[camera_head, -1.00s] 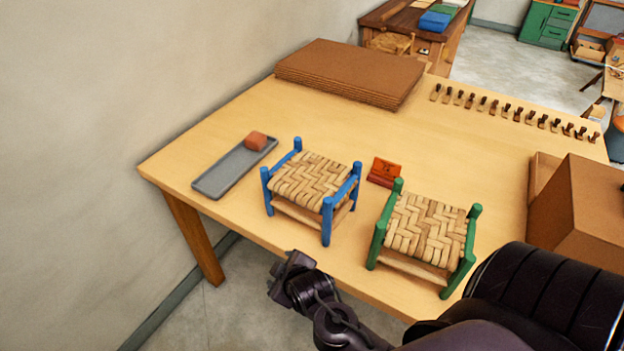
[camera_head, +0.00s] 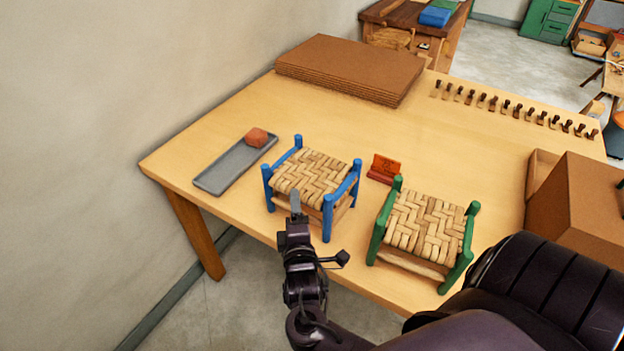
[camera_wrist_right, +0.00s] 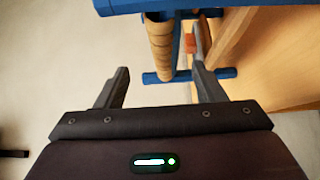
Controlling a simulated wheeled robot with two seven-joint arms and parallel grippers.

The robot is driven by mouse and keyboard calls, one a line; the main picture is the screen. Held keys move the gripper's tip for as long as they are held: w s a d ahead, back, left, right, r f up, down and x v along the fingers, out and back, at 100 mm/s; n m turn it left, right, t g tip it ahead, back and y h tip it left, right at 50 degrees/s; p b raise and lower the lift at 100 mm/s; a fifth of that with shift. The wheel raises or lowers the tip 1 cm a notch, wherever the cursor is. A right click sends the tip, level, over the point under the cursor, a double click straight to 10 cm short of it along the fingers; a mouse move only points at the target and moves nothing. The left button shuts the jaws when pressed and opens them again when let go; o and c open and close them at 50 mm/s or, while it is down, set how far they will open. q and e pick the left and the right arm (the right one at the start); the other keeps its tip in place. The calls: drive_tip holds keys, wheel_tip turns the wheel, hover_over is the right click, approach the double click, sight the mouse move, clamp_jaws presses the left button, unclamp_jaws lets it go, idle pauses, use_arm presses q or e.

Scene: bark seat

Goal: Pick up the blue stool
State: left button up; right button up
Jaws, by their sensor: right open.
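The blue stool (camera_head: 327,217) stands upright near the front edge of the table, with blue posts and a woven straw seat. My right gripper (camera_head: 296,200) is at the table's front edge, just in front of the stool, its visible finger overlapping the stool's near side. In the right wrist view, the gripper (camera_wrist_right: 158,69) has its two fingers spread with nothing between them. The stool's blue frame (camera_wrist_right: 175,76) and woven seat edge show ahead of the fingers there. Whether a finger touches the stool cannot be told. My left gripper is not in view.
A green stool (camera_head: 378,240) stands just right of the blue one. A grey tray (camera_head: 215,179) with a reddish block (camera_head: 256,137) lies to the left.

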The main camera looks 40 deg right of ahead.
drive_tip(key=p+x, duration=0.1)
drive_tip(key=x, duration=0.2)
drive_tip(key=p+x, duration=0.1)
drive_tip(key=x, duration=0.2)
drive_tip(key=shift+w+a+f, duration=0.1)
drive_tip(key=shift+w+f, duration=0.05)
drive_tip(key=shift+w, duration=0.2)
drive_tip(key=shift+w+f, duration=0.1)
drive_tip(key=shift+w, duration=0.1)
drive_tip(key=c, duration=1.4)
